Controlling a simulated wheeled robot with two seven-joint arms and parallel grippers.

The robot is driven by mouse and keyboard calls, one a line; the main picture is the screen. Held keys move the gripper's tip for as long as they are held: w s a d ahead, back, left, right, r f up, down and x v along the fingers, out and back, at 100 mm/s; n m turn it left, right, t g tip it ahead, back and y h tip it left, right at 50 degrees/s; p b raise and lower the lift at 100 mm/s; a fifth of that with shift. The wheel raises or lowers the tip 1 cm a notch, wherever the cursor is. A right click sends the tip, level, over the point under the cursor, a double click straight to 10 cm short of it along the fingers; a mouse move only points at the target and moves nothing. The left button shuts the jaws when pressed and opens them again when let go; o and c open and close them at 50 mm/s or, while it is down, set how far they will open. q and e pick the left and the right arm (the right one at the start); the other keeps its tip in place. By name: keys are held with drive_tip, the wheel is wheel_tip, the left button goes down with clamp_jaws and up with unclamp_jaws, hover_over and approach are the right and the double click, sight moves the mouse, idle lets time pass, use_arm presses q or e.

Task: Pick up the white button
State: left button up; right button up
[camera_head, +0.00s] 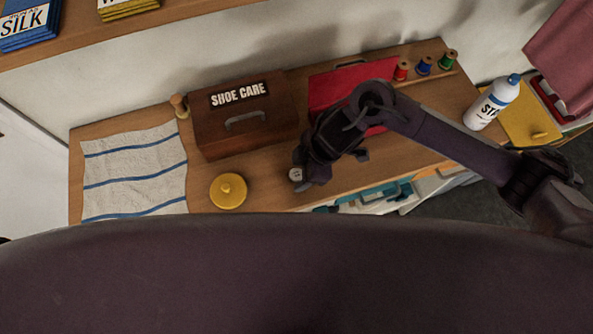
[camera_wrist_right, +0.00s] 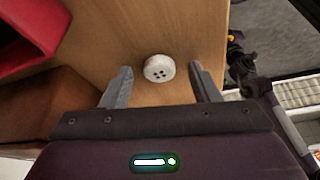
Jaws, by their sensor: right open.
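The white button (camera_wrist_right: 159,69) is a small thick disc with several dark holes, lying on the wooden table. In the head view the white button (camera_head: 296,174) shows at the left side of my right gripper (camera_head: 312,170), partly covered by it. In the right wrist view my right gripper (camera_wrist_right: 162,84) is open, with one finger on each side of the button and space between. It holds nothing. I cannot tell the height of the fingertips over the table. My left gripper is not in view.
A brown shoe care box (camera_head: 228,128) stands left of my right gripper, a red box (camera_head: 326,86) behind it. A yellow round lid (camera_head: 228,191) and a striped cloth (camera_head: 130,165) lie further left. Thread spools (camera_head: 424,66) and a white bottle (camera_head: 489,106) stand right. The table's front edge is close.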

sight(300, 173)
drive_tip(key=c, duration=1.1)
drive_tip(key=shift+o, duration=0.2)
drive_tip(key=shift+r, duration=0.1)
wheel_tip(300, 173, up, 20)
drive_tip(key=p, duration=0.1)
